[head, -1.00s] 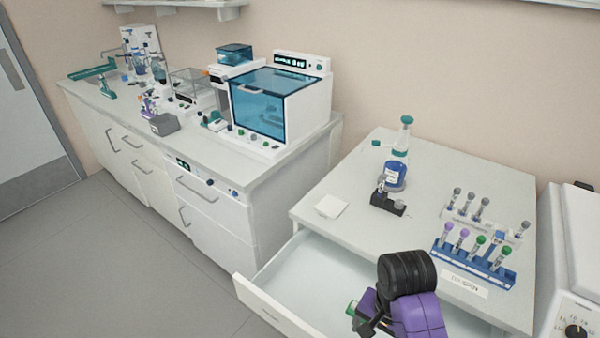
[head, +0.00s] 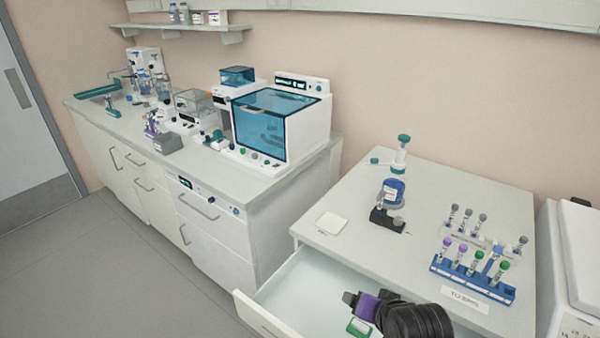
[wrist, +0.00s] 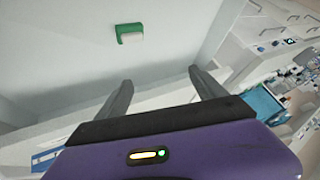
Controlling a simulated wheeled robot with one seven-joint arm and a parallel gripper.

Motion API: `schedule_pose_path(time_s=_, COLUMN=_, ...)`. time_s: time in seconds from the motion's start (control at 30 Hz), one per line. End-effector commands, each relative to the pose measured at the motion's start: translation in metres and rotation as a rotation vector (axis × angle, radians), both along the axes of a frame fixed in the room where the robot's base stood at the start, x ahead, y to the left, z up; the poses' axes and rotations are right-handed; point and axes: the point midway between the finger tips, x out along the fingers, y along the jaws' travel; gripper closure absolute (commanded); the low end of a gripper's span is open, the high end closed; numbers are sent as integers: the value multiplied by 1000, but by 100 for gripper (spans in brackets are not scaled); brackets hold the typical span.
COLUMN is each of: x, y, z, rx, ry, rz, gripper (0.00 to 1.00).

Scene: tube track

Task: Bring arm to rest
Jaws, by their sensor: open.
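My arm's black and purple end shows low in the head view, over the open drawer (head: 290,290). My gripper (wrist: 160,76) is open in the wrist view, with its two grey fingers apart and nothing between them. A small green and white object (head: 360,327) lies in the drawer, beside and below my arm end. In the wrist view this green and white object (wrist: 129,33) lies beyond the fingertips, apart from them. The fingertips are hard to make out in the head view.
The white table (head: 345,255) above the drawer bears a blue tube rack (head: 472,279) with several capped tubes, a blue-labelled bottle (head: 393,190) and a white square pad (head: 331,223). A long counter with instruments (head: 280,125) stands at left. The floor (head: 130,270) there is clear.

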Motion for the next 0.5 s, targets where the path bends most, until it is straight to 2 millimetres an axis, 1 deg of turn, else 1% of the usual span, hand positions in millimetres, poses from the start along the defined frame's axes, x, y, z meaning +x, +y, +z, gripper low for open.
schedule_pose_path(time_s=0.03, x=-6, y=2, z=-2, rx=-5, ry=-67, rz=17, gripper=20)
schedule_pose_path(time_s=0.07, x=-9, y=2, z=-1, rx=-11, ry=-117, rz=27, gripper=20)
schedule_pose_path(time_s=0.17, x=-25, y=2, z=6, rx=-38, ry=-275, rz=52, gripper=20)
schedule_pose_path(time_s=0.27, x=-49, y=-1, z=14, rx=-74, ry=-406, rz=64, gripper=20)
schedule_pose_path(time_s=0.37, x=-79, y=-6, z=23, rx=-114, ry=-516, rz=70, gripper=20)
schedule_pose_path(time_s=0.47, x=-112, y=-11, z=34, rx=-159, ry=-609, rz=72, gripper=20)
schedule_pose_path(time_s=0.5, x=-126, y=-14, z=39, rx=-177, ry=-642, rz=71, gripper=20)
